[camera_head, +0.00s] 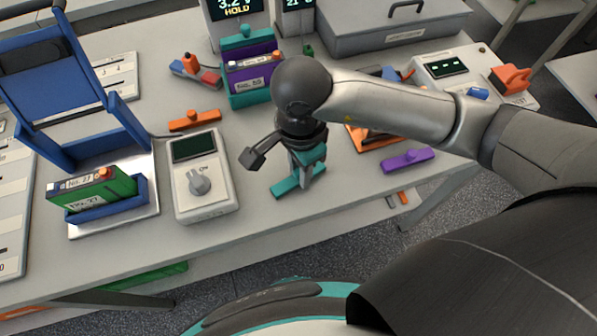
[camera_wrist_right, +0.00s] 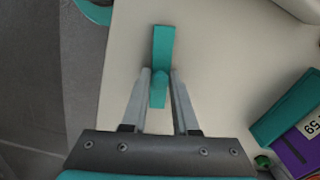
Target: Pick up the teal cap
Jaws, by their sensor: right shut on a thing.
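The teal cap (camera_head: 287,188) is a flat bar with a raised knob. It is at the table's front edge, right of the grey multimeter-like device. My right gripper (camera_head: 307,178) comes down over it from above and is shut on its knob. In the right wrist view the cap (camera_wrist_right: 163,42) runs lengthwise between the two fingers of the right gripper (camera_wrist_right: 160,76), which press on the knob from both sides. I cannot tell whether the bar is still touching the table. My left gripper is not in view.
An orange cap (camera_head: 195,119) and a purple cap (camera_head: 407,160) lie on the table. A teal holder (camera_head: 243,98) with purple batteries stands behind my right gripper. The grey device (camera_head: 205,189) with a dial and a blue cradle (camera_head: 107,207) with a green battery are to the left.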

